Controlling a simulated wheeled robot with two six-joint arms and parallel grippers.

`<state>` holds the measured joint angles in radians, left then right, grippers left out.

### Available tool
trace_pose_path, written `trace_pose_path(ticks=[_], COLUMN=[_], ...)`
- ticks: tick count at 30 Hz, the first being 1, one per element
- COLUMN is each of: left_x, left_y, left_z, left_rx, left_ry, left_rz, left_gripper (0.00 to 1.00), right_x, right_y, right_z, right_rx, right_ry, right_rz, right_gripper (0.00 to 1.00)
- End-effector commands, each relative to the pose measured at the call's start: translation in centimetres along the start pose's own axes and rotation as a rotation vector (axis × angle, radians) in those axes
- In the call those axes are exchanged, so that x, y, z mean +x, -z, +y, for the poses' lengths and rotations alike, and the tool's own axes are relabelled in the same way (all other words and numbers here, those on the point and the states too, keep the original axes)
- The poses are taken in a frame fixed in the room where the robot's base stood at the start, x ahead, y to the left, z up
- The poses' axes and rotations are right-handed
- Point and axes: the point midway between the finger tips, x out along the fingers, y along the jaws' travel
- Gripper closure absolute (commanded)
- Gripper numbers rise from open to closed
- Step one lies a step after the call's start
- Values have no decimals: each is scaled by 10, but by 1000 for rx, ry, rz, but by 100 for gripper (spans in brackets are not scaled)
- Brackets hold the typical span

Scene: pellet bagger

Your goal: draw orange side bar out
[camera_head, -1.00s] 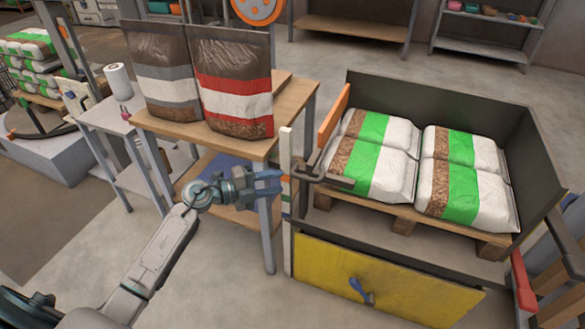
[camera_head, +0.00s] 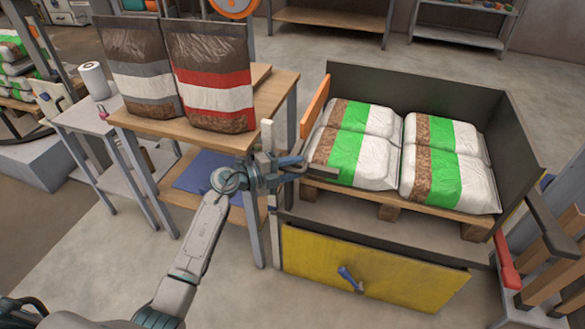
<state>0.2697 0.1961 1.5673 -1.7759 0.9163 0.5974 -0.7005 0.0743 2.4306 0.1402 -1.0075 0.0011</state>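The orange side bar (camera_head: 316,105) slopes along the left edge of a dark-walled bay. A dark bent handle (camera_head: 322,172) sits in front of its lower end; whether the two are joined is hard to see. My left gripper (camera_head: 292,168) reaches in from the left beside a pale upright post, with its blue-grey fingers at the left part of the handle. The fingers overlap the handle in the picture, and I cannot tell whether they are closed on it. My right gripper is not in view.
White-and-green bags (camera_head: 446,180) lie on a pallet in the bay. Below is a yellow panel (camera_head: 370,262) with a blue handle (camera_head: 350,279). A wooden table (camera_head: 262,125) with two large bags stands left. A red-ended bar (camera_head: 505,262) is at right. Floor in front is clear.

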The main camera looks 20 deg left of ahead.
Motion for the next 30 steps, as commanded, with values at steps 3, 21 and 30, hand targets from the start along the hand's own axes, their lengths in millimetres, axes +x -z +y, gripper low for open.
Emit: trace_pose_path(ticks=[3,21,30], left_x=[0,-26,-36], left_y=[0,-26,-36], left_z=[0,3,3], left_rx=[0,2,-1], left_ry=[0,-10,-5], left_rz=[0,-1,1], left_gripper=[64,100,100], right_x=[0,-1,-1], right_y=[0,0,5], right_z=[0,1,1], right_rx=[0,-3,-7], right_ry=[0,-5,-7], right_rz=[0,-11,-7], right_gripper=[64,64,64])
